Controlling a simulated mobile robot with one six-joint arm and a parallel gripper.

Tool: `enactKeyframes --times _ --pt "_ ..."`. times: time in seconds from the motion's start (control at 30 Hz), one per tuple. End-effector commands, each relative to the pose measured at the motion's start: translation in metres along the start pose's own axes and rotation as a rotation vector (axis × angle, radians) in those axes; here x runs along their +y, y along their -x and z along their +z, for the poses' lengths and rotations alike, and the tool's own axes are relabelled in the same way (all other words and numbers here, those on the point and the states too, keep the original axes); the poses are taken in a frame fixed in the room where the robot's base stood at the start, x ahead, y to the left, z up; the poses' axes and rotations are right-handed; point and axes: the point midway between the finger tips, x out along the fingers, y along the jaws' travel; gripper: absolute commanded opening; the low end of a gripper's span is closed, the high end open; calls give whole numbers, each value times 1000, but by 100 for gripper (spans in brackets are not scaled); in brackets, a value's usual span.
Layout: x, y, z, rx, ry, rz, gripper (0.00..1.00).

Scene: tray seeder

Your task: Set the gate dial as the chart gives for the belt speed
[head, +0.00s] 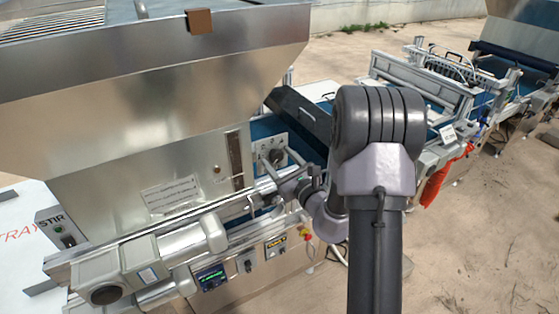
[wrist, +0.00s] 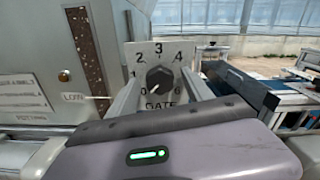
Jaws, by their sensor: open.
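The gate dial is a dark round knob (wrist: 159,78) on a pale plate (wrist: 160,53) marked GATE, with numbers up to 6 around it and 3 at the top. In the head view my gripper (head: 278,161) reaches in front of the dial plate. A small lit display (head: 211,277) on the lower panel is too small to read.
A large metal hopper (head: 150,90) stands at left, with a printed label (head: 171,195) I cannot read and a slotted window (head: 235,160). A STIR switch box (head: 62,230) is at far left. A conveyor line (head: 430,90) and a red-orange cloth (head: 440,178) are at right.

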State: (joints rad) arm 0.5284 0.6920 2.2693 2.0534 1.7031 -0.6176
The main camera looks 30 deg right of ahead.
Motion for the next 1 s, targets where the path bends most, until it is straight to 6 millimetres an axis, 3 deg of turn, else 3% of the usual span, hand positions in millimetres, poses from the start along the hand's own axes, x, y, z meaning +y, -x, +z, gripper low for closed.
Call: enactKeyframes --times 0.23,0.53,1.0 --pt "0 -1 0 0 0 0 57" --pt "0 0 0 0 1 1 0" --pt "0 0 1 2 -137 2 0"
